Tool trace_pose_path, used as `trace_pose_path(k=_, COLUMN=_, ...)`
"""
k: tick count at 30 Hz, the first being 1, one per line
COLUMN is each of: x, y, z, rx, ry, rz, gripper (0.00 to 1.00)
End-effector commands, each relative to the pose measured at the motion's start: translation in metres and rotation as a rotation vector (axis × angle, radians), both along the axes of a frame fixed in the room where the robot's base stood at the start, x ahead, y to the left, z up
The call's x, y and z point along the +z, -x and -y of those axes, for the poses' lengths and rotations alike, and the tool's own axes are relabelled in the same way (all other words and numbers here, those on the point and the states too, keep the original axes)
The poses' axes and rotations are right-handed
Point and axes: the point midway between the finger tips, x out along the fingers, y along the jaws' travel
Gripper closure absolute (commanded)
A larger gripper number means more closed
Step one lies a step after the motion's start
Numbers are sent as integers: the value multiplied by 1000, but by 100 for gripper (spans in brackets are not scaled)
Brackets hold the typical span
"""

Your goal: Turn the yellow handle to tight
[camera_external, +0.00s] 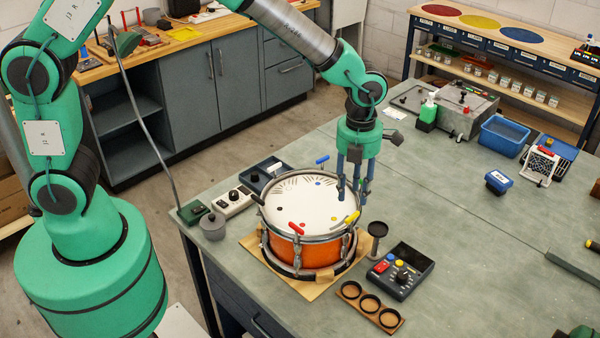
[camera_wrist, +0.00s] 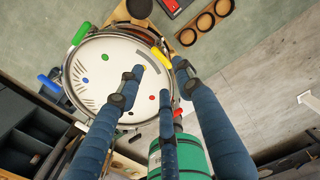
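The drum (camera_external: 283,247) has an orange shell and a white head, and stands on a brown mat. The yellow handle (camera_external: 351,217) is at the rim on the right side of the drum; it also shows in the wrist view (camera_wrist: 161,57). My gripper (camera_external: 353,195) points down above the right part of the drum, close to the yellow handle. Its blue fingers are apart, with nothing seen between them. In the wrist view the yellow handle lies just beyond and between two fingertips (camera_wrist: 157,68); I cannot tell whether they touch it.
A red handle (camera_external: 297,228), a blue handle (camera_external: 322,160) and, in the wrist view, a green handle (camera_wrist: 81,33) sit around the rim. A control box (camera_external: 400,271), a wooden holder (camera_external: 371,306) and a dark stand (camera_external: 377,229) are to the right. Free bench lies farther right.

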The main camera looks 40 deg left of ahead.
Motion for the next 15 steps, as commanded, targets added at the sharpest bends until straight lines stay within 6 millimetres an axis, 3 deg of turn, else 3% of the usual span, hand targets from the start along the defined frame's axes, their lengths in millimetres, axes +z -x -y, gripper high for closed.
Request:
trace_pose_path(k=6, x=22, y=0, z=0, rx=0, ry=0, rz=-1, gripper=65)
trace_pose_path(k=15, x=28, y=0, z=0, rx=0, ry=0, rz=0, gripper=65)
